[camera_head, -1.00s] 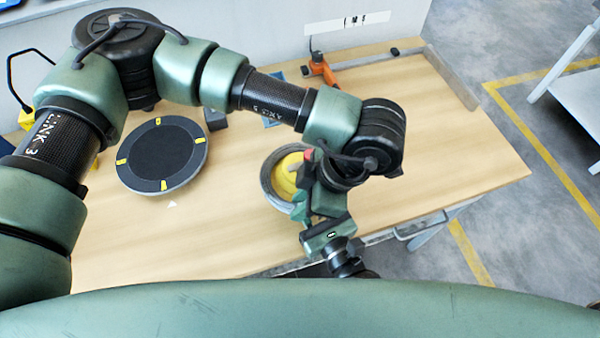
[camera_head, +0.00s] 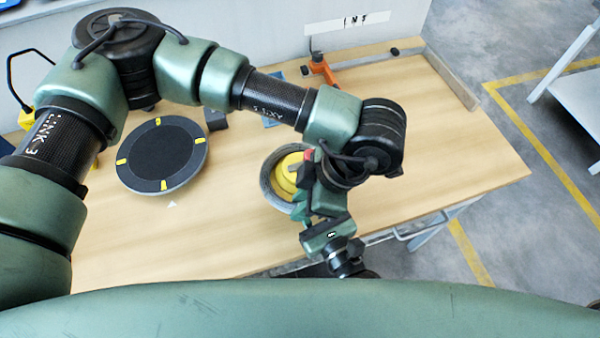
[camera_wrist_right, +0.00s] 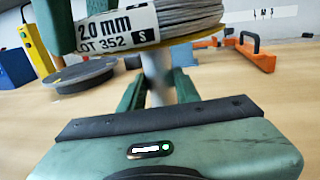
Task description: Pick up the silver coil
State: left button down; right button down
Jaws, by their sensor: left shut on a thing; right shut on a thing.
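The silver coil (camera_head: 270,196) rings the yellow centre of a stand (camera_head: 288,178) near the table's front edge, partly hidden by my arm. In the right wrist view the silver coil (camera_wrist_right: 188,17) carries a white label reading 2.0 mm, LOT 352. A yellow flange (camera_wrist_right: 206,43) and a pale post (camera_wrist_right: 156,70) show below it. My left gripper (camera_head: 302,177) reaches down over the coil's right side and is shut on it; its tips are hard to see. My right gripper (camera_wrist_right: 158,88) is below the coil, its fingers on both sides of the pale post.
A black round turntable (camera_head: 160,153) with yellow marks sits at the left of the wooden table (camera_head: 440,150). The table's right side is clear.

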dwell(0.7)
pick_arm(q)
notch_tip(320, 180, up, 10)
dwell(0.4)
pick_arm(e)
jog(key=c, duration=0.9)
grip_release()
jog(key=shift+c, duration=0.2)
jog(key=v, duration=1.2)
